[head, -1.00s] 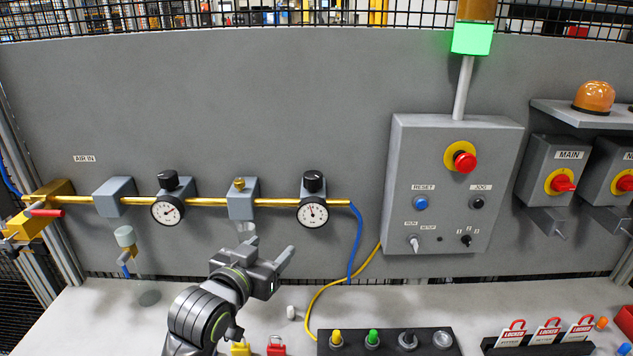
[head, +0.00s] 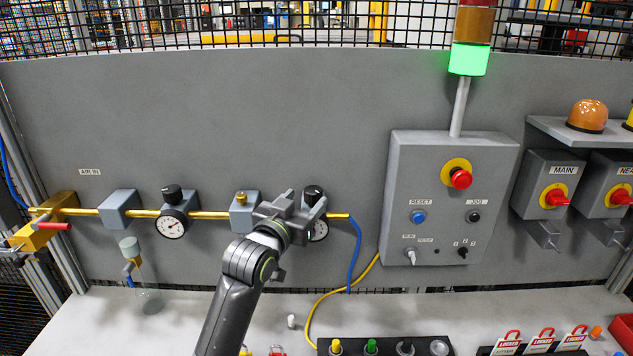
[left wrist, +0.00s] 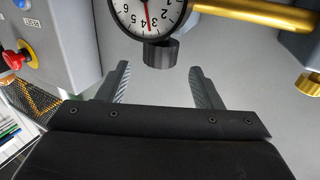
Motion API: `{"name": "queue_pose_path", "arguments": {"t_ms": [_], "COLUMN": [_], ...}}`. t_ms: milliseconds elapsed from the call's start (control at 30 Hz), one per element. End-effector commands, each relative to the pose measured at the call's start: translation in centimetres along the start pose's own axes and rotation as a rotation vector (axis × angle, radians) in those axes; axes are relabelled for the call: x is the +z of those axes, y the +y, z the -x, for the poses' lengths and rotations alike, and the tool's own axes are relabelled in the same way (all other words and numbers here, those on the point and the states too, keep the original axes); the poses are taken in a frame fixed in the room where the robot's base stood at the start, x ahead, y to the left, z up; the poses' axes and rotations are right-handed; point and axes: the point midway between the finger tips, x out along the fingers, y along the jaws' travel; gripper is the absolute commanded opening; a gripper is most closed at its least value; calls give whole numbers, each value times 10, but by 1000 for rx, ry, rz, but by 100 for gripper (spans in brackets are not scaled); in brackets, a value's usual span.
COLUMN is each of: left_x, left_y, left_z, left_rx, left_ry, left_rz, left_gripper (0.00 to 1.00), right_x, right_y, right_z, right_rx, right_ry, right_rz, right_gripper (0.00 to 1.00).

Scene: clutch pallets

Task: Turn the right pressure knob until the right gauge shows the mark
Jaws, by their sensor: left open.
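The right pressure knob (head: 313,192) is black and sits on the brass air pipe. The right gauge (head: 320,231) is mostly hidden behind my left gripper in the head view. My left gripper (head: 304,208) is open, its fingers toward the knob. In the left wrist view, which is upside down, the dark ribbed knob (left wrist: 161,54) is just beyond and between the two spread fingertips (left wrist: 160,72), with no visible contact. The gauge (left wrist: 145,15) shows a white dial and a red needle, cut off at the top edge. My right gripper is not in view.
The left gauge (head: 172,224) and its knob (head: 172,193) stand along the pipe. A brass-topped regulator block (head: 243,215) is just left of my gripper. A blue hose (head: 355,255) hangs to the right, beside the control box (head: 440,275).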

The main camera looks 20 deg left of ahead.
Motion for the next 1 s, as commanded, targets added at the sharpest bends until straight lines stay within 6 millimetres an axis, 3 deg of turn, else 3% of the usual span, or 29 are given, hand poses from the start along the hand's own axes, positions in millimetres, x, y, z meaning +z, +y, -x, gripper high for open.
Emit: {"name": "queue_pose_path", "arguments": {"t_ms": [200, 500, 933, 1000], "left_x": [-2, -1, 1, 1], "left_y": [0, 0, 0, 0], "left_z": [-34, -64, -71, -71], "left_rx": [0, 0, 0, 0], "left_ry": [-2, -1, -1, -1], "left_rz": [-1, 0, 0, 0], "left_gripper": [59, 59, 59, 53], "right_x": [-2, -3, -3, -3], "right_y": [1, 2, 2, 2], "right_z": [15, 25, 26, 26], "right_rx": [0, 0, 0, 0], "right_ry": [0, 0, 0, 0], "right_rz": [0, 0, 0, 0], "right_gripper": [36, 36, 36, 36]}}
